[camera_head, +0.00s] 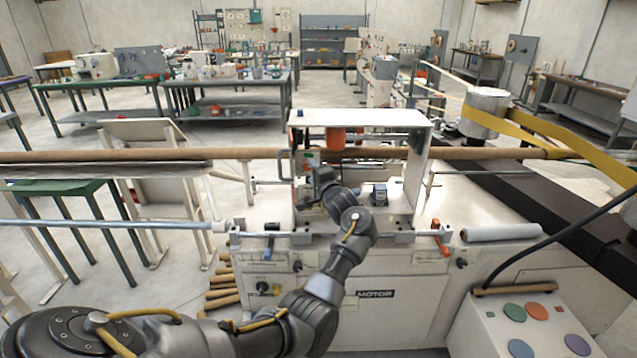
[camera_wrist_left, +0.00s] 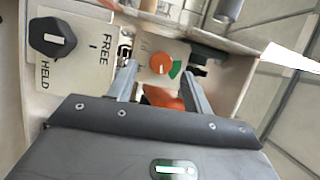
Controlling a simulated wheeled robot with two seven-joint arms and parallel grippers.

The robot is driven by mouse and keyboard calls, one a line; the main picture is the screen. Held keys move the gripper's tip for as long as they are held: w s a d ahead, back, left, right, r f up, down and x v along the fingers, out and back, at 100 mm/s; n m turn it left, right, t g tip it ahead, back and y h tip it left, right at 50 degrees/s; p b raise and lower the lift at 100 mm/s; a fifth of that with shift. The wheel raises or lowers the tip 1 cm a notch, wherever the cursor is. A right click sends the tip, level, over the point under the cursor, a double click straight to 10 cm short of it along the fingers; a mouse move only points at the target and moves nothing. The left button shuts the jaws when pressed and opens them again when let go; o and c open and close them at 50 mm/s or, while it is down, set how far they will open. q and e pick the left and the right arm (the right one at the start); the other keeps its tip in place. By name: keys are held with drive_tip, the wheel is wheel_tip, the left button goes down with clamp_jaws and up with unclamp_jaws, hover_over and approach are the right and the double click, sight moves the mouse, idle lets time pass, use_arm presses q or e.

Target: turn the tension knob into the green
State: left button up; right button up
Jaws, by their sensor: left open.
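The tension knob, a small orange round knob (camera_wrist_left: 162,65), sits on a pale plate in the left wrist view. A green sector (camera_wrist_left: 176,69) is marked on the plate at the knob's lower right. The knob's pointer is too small to read surely. My left gripper (camera_wrist_left: 158,74) is open, its two fingers pointing at the plate with the knob between their tip lines. I cannot tell whether the fingers touch the knob. In the head view my left gripper (camera_head: 320,180) reaches into the white machine frame at its left side and hides the knob. My right gripper is not in view.
A black knob (camera_wrist_left: 52,37) on a plate marked FREE and HELD is left of the tension knob. An orange cylinder (camera_head: 336,138) hangs under the frame's top (camera_head: 360,118). A button panel (camera_head: 530,325) stands at front right.

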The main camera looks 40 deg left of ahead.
use_arm(q)
drive_tip(key=v, duration=0.6)
drive_tip(key=shift+b, duration=0.35)
drive_tip(key=shift+s+d, duration=0.1)
